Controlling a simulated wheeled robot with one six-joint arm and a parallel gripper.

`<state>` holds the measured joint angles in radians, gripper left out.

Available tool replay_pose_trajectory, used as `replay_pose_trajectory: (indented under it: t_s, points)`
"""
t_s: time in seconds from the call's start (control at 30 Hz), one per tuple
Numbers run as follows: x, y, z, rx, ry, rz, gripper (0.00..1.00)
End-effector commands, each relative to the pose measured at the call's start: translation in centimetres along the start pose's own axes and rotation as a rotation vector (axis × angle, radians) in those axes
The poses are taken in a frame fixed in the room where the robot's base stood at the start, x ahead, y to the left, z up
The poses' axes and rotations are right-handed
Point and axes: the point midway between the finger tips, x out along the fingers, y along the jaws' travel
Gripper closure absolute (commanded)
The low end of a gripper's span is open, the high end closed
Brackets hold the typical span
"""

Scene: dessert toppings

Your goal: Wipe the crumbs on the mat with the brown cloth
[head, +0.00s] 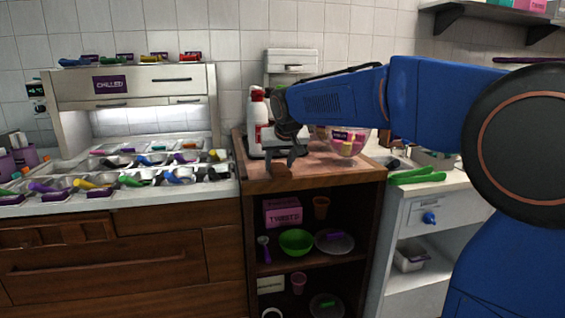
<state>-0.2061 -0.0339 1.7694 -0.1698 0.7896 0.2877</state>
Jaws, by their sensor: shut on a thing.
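My gripper (280,163) hangs low over the front part of the wooden cabinet top (335,176), pointing down. It is shut on a small brown bundle, the brown cloth (277,171), at the surface near the front edge. The jaws and the dim view hide part of the cloth. I cannot tell whether the cloth presses on the surface. A mat cannot be told apart from the brown top, and crumbs are too small to make out.
A topping counter (160,191) is left. Green utensils (417,176) lie on the right counter.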

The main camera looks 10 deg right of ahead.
Motion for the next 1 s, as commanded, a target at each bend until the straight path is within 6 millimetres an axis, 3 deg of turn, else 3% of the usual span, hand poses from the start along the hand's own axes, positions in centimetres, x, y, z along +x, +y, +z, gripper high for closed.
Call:
replay_pose_trajectory:
  t_s: [0.27, 1.0]
  points:
    - [0.2, -0.9, -0.1, 0.0, 0.0, 0.001, 0.9]
    - [2.4, -0.9, -3.2, 0.0, -0.001, 0.001, 0.9]
